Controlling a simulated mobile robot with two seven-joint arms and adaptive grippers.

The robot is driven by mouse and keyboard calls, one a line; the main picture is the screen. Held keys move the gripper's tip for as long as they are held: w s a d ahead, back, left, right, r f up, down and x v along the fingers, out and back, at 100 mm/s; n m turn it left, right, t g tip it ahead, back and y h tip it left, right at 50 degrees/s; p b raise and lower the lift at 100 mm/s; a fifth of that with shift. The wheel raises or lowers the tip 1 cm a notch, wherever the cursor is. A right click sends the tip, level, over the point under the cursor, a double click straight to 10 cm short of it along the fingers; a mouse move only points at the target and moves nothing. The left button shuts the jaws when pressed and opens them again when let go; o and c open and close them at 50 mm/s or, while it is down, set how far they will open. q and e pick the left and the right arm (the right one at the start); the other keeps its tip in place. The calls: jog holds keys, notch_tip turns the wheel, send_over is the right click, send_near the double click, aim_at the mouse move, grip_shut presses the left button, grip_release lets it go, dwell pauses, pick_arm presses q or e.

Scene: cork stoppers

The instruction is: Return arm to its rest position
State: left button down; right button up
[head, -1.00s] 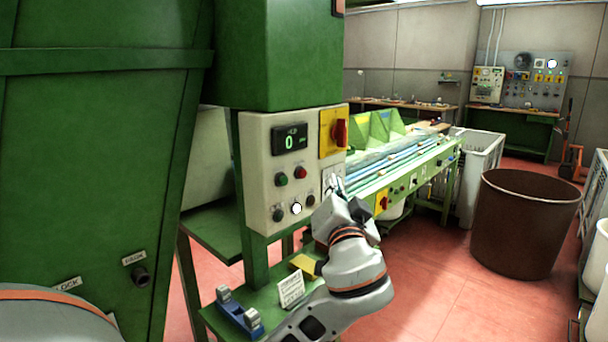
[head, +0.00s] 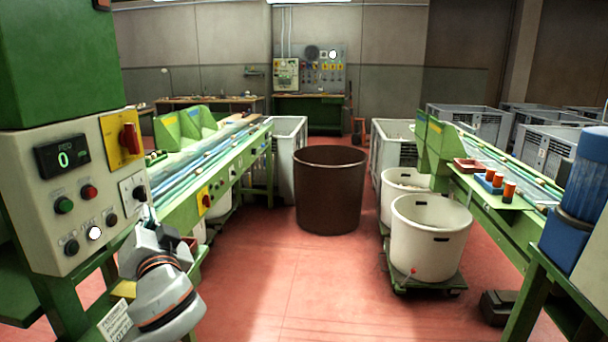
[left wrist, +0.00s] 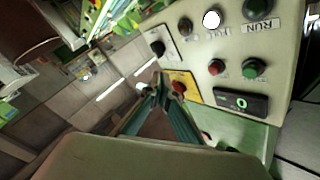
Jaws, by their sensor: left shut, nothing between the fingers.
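My left gripper (head: 147,216) is in the lower left of the head view, beside the lower right edge of a cream control panel (head: 35,205). It is shut and empty. In the left wrist view its fingers (left wrist: 158,90) come together in front of the same panel (left wrist: 236,45), partly over the yellow plate with the red switch (left wrist: 180,88). I cannot tell whether the fingertips touch the panel. The display (head: 62,157) reads 0, and one white button (head: 95,233) is lit. My right gripper is out of view.
A green conveyor bench (head: 215,190) runs behind the gripper. A brown bin (head: 330,190) and white tubs (head: 430,240) stand farther right. A second bench (head: 490,195) carries orange-topped items, near a blue motor (head: 585,180). Red floor (head: 290,290) is clear in the middle.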

pick_arm(q)
jog(key=s+d+f+m+g+h, duration=0.1)
jog(key=s+d+f+m+h, duration=0.15)
jog(key=f, duration=0.85)
jog(key=s+d+f+m+g+h, duration=0.1)
jog(key=d+f+h, duration=0.3)
jog(key=f, duration=0.7)
jog(key=s+d+f+m+h, duration=0.1)
jog(key=d+f+m+h, duration=0.15)
jog(key=f, duration=0.85)
jog(key=s+d+f+n+g+h, duration=0.1)
jog(key=s+d+f+h, duration=0.1)
jog(key=s+f, duration=0.7)
jog(key=s+d+f+n+g+h, duration=0.1)
jog(key=s+d+f+h, duration=0.1)
jog(key=s+f, duration=0.7)
jog(key=s, duration=0.4)
jog(key=shift+d+f+n+g, duration=0.15)
jog(key=shift+d+n+g, duration=0.15)
jog(key=shift+n+g, duration=0.1)
jog(key=shift+w, duration=0.1)
